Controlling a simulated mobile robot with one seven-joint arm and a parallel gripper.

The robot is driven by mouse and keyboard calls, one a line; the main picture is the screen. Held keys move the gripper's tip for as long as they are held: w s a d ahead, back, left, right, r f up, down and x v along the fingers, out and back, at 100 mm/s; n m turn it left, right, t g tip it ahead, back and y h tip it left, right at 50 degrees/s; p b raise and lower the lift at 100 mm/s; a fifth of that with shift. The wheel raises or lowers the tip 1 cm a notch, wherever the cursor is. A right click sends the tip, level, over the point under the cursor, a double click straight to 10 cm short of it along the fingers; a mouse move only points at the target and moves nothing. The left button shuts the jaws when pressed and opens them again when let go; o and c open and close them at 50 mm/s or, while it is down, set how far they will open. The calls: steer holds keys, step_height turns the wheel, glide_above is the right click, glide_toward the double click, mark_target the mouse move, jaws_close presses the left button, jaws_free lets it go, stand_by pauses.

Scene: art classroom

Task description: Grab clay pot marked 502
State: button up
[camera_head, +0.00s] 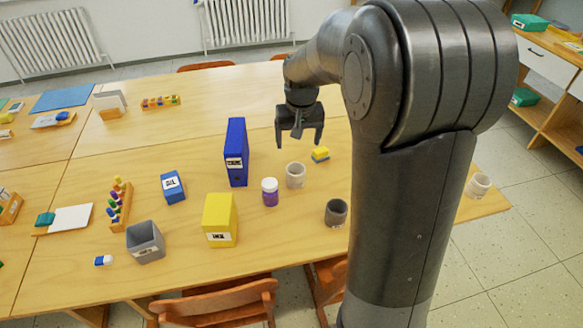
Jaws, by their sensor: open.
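Three small pots stand on the wooden table. A pale grey pot (295,176) is near the middle, a dark grey-brown pot (336,212) is nearer the front edge, and a whitish pot (478,186) is at the right end, beyond my arm. Each seems to bear a small label, but I cannot read the numbers, so I cannot tell which is 502. My gripper (299,140) is open and empty, pointing down. In the picture it is just above the pale grey pot, apart from it.
Chairs (222,302) line the front edge. My arm hides part of the table's right side.

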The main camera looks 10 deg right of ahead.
steer(key=g, duration=0.2)
glide_above(296, 173)
steer(key=s+a, duration=0.1)
steer(key=s, duration=0.3)
step_height(296, 173, down, 12)
steer(key=f, duration=0.5)
steer(key=shift+w+a+f, duration=0.1)
steer(key=shift+w+f, duration=0.2)
steer(key=shift+f, duration=0.1)
steer(key=shift+w+d+f, duration=0.1)
steer(key=shift+w+f, duration=0.05)
steer(key=shift+f, duration=0.75)
steer(key=shift+w+d+f, duration=0.1)
steer(key=shift+w+f, duration=0.05)
steer(key=shift+f, duration=0.8)
steer(key=shift+w+d+f, duration=0.1)
steer(key=shift+w+f, duration=0.05)
steer(key=shift+f, duration=0.75)
steer(key=shift+c, duration=0.5)
steer(key=c, duration=1)
steer(key=shift+r, duration=0.1)
